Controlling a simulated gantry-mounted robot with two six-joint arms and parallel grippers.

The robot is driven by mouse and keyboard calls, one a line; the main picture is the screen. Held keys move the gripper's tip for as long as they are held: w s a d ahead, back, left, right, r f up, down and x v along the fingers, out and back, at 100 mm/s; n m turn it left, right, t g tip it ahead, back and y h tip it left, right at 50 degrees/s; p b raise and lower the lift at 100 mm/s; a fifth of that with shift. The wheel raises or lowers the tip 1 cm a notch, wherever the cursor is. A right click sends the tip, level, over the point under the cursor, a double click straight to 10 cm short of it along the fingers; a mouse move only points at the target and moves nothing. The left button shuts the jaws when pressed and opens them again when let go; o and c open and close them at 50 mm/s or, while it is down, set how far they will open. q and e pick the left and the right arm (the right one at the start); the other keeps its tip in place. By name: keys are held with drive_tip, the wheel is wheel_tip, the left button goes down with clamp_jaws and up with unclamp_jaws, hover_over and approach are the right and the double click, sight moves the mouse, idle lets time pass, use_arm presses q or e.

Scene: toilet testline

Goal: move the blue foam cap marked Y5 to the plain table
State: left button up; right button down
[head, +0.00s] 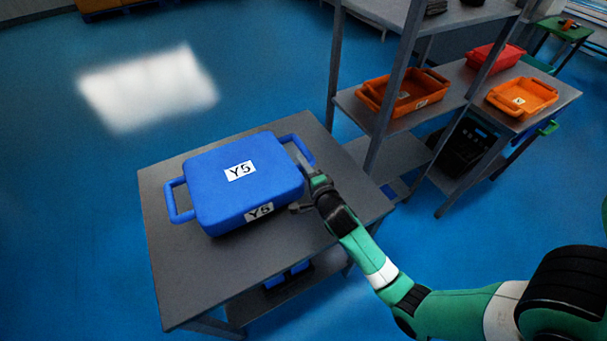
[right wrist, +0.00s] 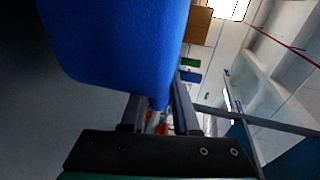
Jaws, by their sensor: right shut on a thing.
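The blue foam cap (head: 215,195), a box-like block with a loop handle at each end and Y5 labels on its top and front, is over the plain grey table (head: 190,275). It looks level and seems to rest on the tabletop, though a small gap underneath cannot be ruled out. My right gripper (head: 304,180) is at the cap's right end, shut on its right handle. In the right wrist view the cap (right wrist: 115,45) fills the upper left, and its handle runs between the fingers of the gripper (right wrist: 160,112). My left gripper is not in view.
A grey shelf rack (head: 388,95) stands right of the table, with an orange tray (head: 422,103) on it. Another orange tray (head: 545,101) and a red bin (head: 480,57) sit further right. Blue items (head: 288,277) lie under the table. The floor to the left is clear.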

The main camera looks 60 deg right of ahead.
wheel_tip(320, 180, down, 3)
drive_tip(key=shift+f+b, duration=0.1)
drive_tip(key=shift+b, duration=0.5)
drive_tip(key=c, duration=0.7)
unclamp_jaws()
drive_tip(key=shift+o, duration=0.2)
drive_tip(key=shift+s+a, duration=0.1)
drive_tip(key=p+v, duration=0.1)
drive_tip(key=v, duration=1)
drive_tip(key=shift+s+a, duration=0.2)
drive_tip(key=shift+s, duration=0.1)
